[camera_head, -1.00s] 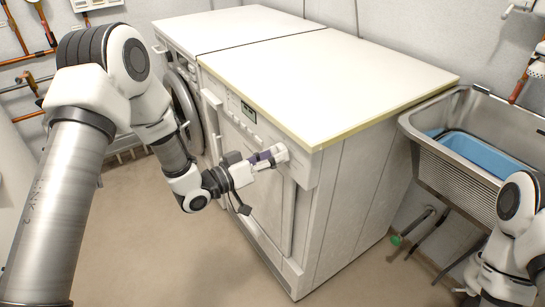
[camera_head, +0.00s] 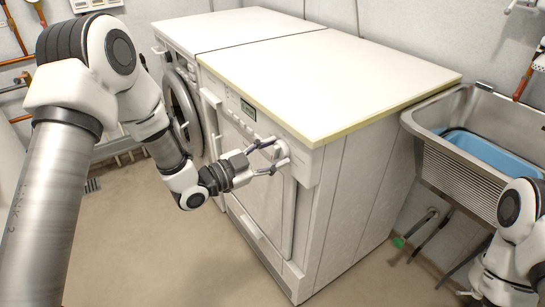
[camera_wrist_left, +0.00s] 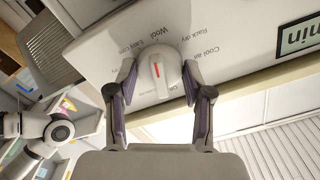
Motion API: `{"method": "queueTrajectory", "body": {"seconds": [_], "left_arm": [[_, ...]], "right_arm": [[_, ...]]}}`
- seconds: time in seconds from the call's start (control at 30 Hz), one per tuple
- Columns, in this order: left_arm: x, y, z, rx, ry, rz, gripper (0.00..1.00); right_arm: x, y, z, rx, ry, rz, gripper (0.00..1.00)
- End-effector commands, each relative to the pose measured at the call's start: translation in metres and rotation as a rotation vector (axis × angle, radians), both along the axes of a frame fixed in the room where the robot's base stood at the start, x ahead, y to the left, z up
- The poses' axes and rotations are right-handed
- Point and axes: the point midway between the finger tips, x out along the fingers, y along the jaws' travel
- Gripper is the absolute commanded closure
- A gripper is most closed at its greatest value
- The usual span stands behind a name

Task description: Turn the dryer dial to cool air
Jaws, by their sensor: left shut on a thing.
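The dryer dial (camera_wrist_left: 158,70) is a round white knob with a red line on its raised grip. In the left wrist view the line runs nearly straight up and down the picture. The printed label "Cool air" (camera_wrist_left: 203,53) is to the right of the dial, past "Rack dry"; "Wool" and "Easy Care" are at its upper left. My left gripper (camera_wrist_left: 160,82) is shut on the dial, one purple-padded finger on each side. In the head view my left gripper (camera_head: 280,156) reaches the dryer's front panel near its right corner, partly covering the dial.
The dryer (camera_head: 355,200) stands beside a washer with a round door (camera_head: 183,110), under white tops. A metal sink (camera_head: 465,165) with a blue basin (camera_head: 485,152) is at the right. My right arm shows at the lower right, its gripper out of view. The floor in front is clear.

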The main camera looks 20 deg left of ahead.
Motion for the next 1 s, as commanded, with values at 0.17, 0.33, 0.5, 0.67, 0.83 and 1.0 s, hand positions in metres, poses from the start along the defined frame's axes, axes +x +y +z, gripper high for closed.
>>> {"method": "queueTrajectory", "body": {"seconds": [0.17,0.33,0.5,0.67,0.83,1.0], "left_arm": [[0.000,0.000,-0.003,0.130,-0.101,0.000,0.84],[0.000,0.000,-0.003,0.256,-0.202,0.001,0.84],[0.000,0.000,-0.003,0.384,-0.301,0.001,0.84],[0.000,0.000,-0.003,0.505,-0.395,0.001,0.84],[0.000,0.000,-0.004,0.631,-0.494,0.001,0.84],[0.000,0.000,-0.004,0.759,-0.594,0.001,0.84]], "right_arm": [[0.000,0.000,-0.012,0.000,0.000,0.000,0.62],[0.000,0.000,-0.021,0.000,0.000,0.000,0.62],[0.000,0.000,-0.033,0.000,0.000,0.000,0.62],[0.000,0.000,-0.045,0.000,0.000,0.000,0.62],[0.000,0.000,-0.059,0.000,0.000,0.000,0.62],[0.000,0.000,-0.076,0.000,0.000,0.000,0.62]]}}
